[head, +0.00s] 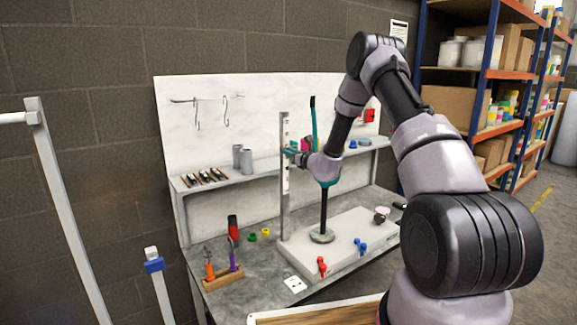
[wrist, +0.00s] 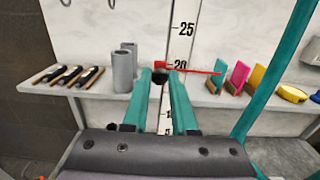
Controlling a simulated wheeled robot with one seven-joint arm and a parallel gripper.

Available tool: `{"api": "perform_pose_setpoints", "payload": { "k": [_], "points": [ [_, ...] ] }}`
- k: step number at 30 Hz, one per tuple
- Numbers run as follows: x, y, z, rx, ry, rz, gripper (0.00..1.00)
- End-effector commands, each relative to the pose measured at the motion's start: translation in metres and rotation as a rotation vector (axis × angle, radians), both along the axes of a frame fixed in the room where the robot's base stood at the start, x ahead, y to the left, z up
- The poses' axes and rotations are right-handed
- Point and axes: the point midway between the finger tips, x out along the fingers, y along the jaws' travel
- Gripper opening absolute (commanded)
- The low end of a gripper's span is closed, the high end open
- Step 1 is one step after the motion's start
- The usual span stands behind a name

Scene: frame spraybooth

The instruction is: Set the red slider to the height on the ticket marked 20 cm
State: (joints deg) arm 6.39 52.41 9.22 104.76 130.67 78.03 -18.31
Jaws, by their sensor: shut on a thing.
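The red slider (wrist: 174,65) sits on the upright white scale (wrist: 183,30) in the wrist view, beside the printed 20. Its thin red pointer reaches right, over the shelf. The scale also shows in the head view (head: 285,205), standing at the white base. My gripper (wrist: 160,76) has its teal fingers on both sides of a small dark knob at the slider, shut on it. In the head view my gripper (head: 292,151) is at the scale, about shelf height, and largely hides the slider. A small white card (head: 295,284) lies on the bench; its marks are too small to read.
A shelf (wrist: 230,115) behind the scale holds grey cylinders (wrist: 124,68) and coloured pads (wrist: 239,76). A dark upright rod (head: 323,210) stands right of the scale on the base (head: 350,225). A wooden tool holder (head: 223,277) stands at the bench's left front.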

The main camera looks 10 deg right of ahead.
Motion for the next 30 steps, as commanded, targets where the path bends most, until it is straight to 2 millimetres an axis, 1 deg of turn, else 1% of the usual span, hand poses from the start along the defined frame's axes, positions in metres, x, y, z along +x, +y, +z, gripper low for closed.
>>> {"api": "perform_pose_setpoints", "payload": {
  "k": [1, 3, 11, 12, 13, 14, 24, 26, 29, 30],
  "points": [
    [0.0, -0.001, 0.005, 0.0, -0.001, -0.001, 0.0],
    [0.0, -0.001, 0.007, 0.001, 0.0, -0.001, 0.0],
    [0.0, -0.001, 0.007, 0.001, 0.001, -0.001, 0.0],
    [0.0, -0.001, 0.006, 0.001, 0.001, -0.001, 0.41],
    [0.0, -0.001, 0.006, 0.001, 0.001, -0.001, 0.53],
    [0.0, 0.0, 0.006, 0.001, 0.001, -0.001, 0.55],
    [-0.002, -0.001, 0.006, 0.001, 0.001, 0.0, 0.55],
    [-0.007, -0.003, 0.006, 0.001, 0.001, -0.001, 0.55],
    [-0.02, -0.01, 0.006, 0.0, 0.002, -0.001, 0.55],
    [-0.027, -0.013, 0.006, 0.001, 0.004, -0.002, 0.55]
  ]
}}
